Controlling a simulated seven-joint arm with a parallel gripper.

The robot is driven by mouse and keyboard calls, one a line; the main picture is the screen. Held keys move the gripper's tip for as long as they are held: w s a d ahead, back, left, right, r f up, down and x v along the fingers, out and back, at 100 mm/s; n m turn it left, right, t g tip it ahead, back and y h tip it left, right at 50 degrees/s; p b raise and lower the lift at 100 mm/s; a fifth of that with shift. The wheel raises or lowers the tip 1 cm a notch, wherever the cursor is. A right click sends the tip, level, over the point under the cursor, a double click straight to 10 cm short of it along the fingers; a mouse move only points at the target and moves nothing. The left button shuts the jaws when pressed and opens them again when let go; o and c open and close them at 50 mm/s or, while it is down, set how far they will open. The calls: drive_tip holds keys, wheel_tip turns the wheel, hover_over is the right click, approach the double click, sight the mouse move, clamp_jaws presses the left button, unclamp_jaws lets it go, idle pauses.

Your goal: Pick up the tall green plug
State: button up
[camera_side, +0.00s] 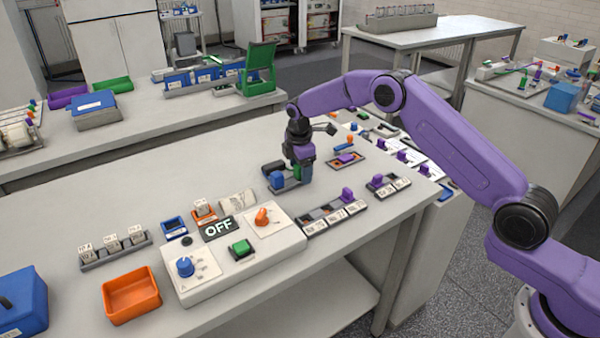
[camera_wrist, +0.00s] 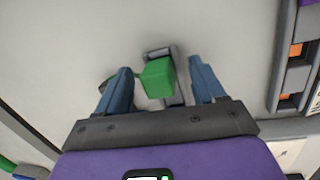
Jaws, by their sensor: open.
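The tall green plug (camera_wrist: 157,77) stands between the two blue fingers of my gripper (camera_wrist: 161,79) in the wrist view. A gap shows on each side of it, and the fingers are apart. A grey holder (camera_wrist: 160,52) shows beside and beneath the plug. In the side view my gripper (camera_side: 292,173) is low over the bench, at the small block group with green (camera_side: 305,173) and blue parts. My fingertips are hard to separate from these parts there. The lower end of the plug is hidden.
A white control box (camera_side: 230,262) with an OFF sign stands nearer the front. Racks with purple plugs (camera_side: 334,217) lie along the bench's right edge. An orange tray (camera_side: 131,294) sits front left. The bench left of my gripper is clear.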

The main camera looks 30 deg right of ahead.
drive_tip(key=c, duration=1.2)
drive_tip(key=shift+r, duration=0.1)
